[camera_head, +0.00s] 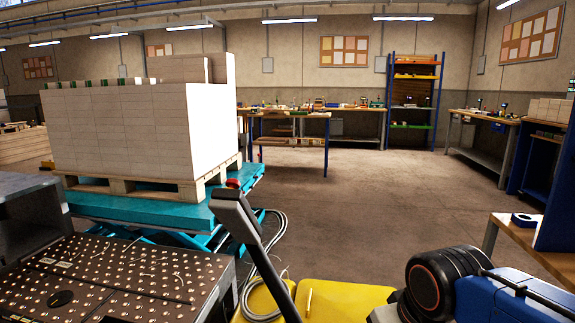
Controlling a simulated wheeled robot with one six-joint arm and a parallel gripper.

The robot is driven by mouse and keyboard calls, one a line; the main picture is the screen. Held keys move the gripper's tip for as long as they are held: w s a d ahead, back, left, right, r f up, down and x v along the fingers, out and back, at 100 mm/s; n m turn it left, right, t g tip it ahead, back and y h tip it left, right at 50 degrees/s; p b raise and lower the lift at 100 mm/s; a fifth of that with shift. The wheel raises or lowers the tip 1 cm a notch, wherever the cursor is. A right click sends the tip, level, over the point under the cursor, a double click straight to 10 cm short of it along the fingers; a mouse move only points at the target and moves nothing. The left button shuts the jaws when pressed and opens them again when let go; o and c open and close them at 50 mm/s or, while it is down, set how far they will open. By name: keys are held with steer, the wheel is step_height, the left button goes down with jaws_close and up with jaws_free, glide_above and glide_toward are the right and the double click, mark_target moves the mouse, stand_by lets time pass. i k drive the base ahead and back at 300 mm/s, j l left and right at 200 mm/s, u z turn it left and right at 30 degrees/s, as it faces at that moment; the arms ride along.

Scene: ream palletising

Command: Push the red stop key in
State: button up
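A small red knob (233,183), which looks like the stop key, shows at the upper end of a dark grey slanted post (250,235). It stands in front of the right end of the teal lift table (150,209). I cannot tell whether the knob sits on the post or on the table behind it, nor how far in it is. My gripper is not in view, and nothing is seen touching the knob.
A pallet (130,190) stacked with white reams stands on the lift table. A dark perforated table (110,275) is at lower left. The middle floor (380,200) is clear.

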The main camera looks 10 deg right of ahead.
mark_target(231, 182)
steer(key=i+j+z, duration=0.2)
steer(key=j, duration=0.2)
steer(key=i+j+z, duration=0.2)
steer(key=j, duration=0.2)
steer(key=j+z, duration=0.2)
steer(key=j, duration=0.2)
steer(key=i+j+z, duration=0.15)
steer(key=j, duration=0.3)
steer(key=k, duration=0.05)
